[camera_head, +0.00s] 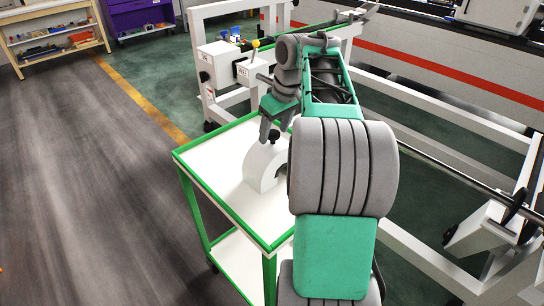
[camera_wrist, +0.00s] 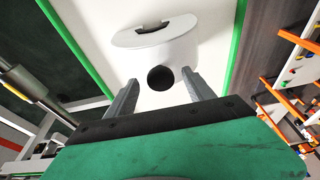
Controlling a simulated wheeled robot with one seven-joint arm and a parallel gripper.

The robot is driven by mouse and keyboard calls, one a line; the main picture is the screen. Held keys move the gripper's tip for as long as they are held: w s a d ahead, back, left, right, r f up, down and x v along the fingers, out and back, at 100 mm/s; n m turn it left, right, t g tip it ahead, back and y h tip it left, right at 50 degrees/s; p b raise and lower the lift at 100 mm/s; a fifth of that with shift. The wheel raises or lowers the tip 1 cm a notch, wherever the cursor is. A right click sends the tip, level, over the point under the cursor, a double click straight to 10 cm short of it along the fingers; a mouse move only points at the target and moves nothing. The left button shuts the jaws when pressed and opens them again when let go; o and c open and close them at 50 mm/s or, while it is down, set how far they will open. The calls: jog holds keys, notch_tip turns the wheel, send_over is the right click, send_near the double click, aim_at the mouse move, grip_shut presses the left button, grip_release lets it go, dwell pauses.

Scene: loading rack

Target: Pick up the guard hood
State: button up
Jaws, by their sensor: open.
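The guard hood (camera_head: 262,167) is a white, arched piece with a dark knob on top, standing on the white top of a green-edged cart. In the wrist view the hood (camera_wrist: 165,52) is just ahead of my gripper, its round black knob (camera_wrist: 160,78) facing me. My gripper (camera_wrist: 160,88) is open, with one finger on each side of the knob in the picture. I cannot tell whether the fingers touch it. In the head view my gripper (camera_head: 272,130) points down right above the hood. My arm hides the hood's right part.
The cart top (camera_head: 215,160) is otherwise bare where I see it, with a raised green rim. A long rail with a bar (camera_head: 460,180) runs along the right.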

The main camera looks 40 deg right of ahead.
jog(key=shift+w+f, duration=0.1)
jog(key=shift+f, duration=0.15)
grip_shut()
dwell(0.5)
jog(key=shift+r, duration=0.1)
dwell(0.7)
